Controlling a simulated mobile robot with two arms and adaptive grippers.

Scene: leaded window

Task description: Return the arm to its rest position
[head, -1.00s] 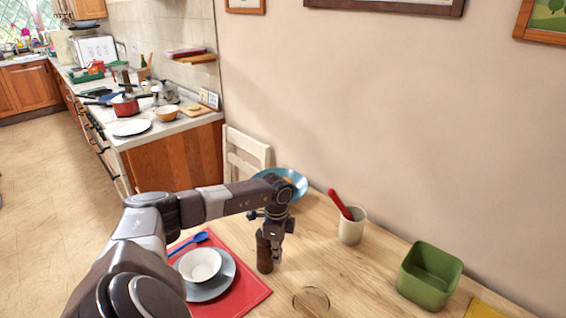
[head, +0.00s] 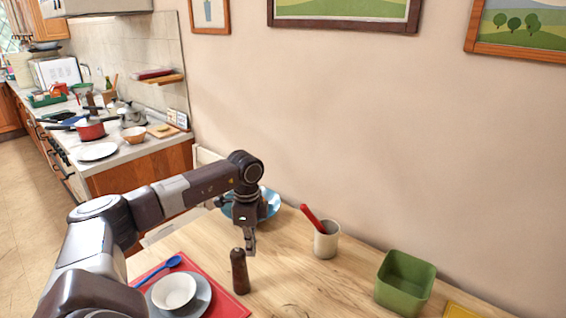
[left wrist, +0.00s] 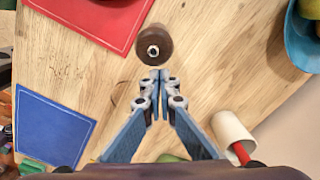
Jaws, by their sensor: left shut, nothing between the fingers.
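My left arm reaches in from the left in the head view, over the wooden table (head: 290,275). My left gripper (head: 250,248) points down and is shut and empty. It is above and behind a dark brown pepper mill (head: 239,272), which stands upright on the table beside the red placemat (head: 232,305). In the left wrist view the shut fingertips (left wrist: 160,76) show just below the round top of the mill (left wrist: 154,46), apart from it as far as I can tell. My right gripper does not show.
A white bowl (head: 173,291) sits on a grey plate (head: 203,300) near a blue spoon (head: 160,270). A blue bowl (head: 268,205) is behind my gripper. A cup (head: 327,242) with a red utensil and a green container (head: 404,284) stand to the right. A blue mat (left wrist: 50,125) lies across the table.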

